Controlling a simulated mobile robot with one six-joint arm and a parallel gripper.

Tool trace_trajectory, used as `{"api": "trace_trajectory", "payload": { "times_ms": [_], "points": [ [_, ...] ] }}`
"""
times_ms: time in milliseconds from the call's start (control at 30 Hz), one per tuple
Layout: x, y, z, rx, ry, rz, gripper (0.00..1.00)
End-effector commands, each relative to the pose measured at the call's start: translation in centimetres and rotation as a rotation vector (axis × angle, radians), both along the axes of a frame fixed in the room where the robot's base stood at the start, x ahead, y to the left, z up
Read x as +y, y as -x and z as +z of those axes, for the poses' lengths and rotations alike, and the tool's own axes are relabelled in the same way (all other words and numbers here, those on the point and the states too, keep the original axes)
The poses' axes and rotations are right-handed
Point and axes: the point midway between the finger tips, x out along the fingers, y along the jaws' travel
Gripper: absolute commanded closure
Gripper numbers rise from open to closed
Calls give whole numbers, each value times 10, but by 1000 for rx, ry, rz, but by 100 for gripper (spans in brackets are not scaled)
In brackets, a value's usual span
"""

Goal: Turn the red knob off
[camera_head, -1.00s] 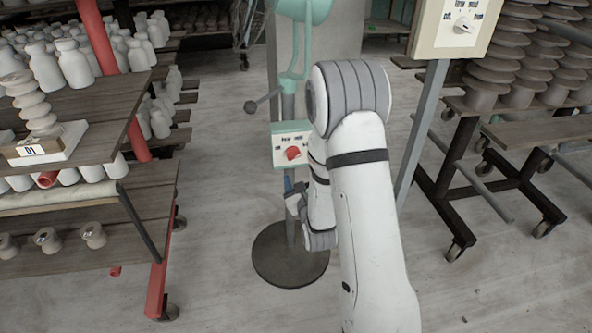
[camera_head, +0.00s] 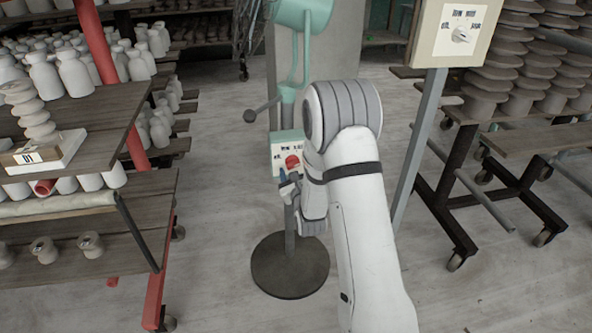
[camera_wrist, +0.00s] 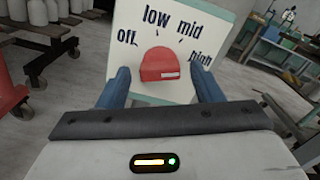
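The red knob (camera_wrist: 159,65) sits on a pale panel (camera_wrist: 205,25) marked off, low, mid and high in the wrist view. It has a small white mark near its lower right; I cannot tell for sure which setting it points to. In the head view the red knob (camera_head: 293,161) shows on the panel (camera_head: 284,143) of a green stand. My gripper (camera_wrist: 162,78) is open, its two blue fingers apart on the left and right of the knob. I see no contact. In the head view my gripper (camera_head: 289,184) is just below the knob, partly hidden by my arm.
A second panel with a white knob (camera_head: 461,34) stands on a grey post at right. A lever (camera_head: 251,115) sticks out left of the stand. A wooden shelf cart (camera_head: 110,120) with white bottles is at left. The stand's round base (camera_head: 290,275) rests on open floor.

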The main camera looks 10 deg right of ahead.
Motion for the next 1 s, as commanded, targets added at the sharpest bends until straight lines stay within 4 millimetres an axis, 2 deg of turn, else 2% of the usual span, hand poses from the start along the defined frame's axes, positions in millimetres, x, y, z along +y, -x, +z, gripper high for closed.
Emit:
{"api": "trace_trajectory", "payload": {
  "times_ms": [67,500,533,767,1000],
  "points": [
    [0,0,0,0,0,0,47],
    [1,0,0,0,0,1,83],
    [-5,0,0,0,1,-1,83],
    [0,0,-1,-1,27,-2,83],
    [1,0,-4,-2,145,-1,83]
  ]
}}
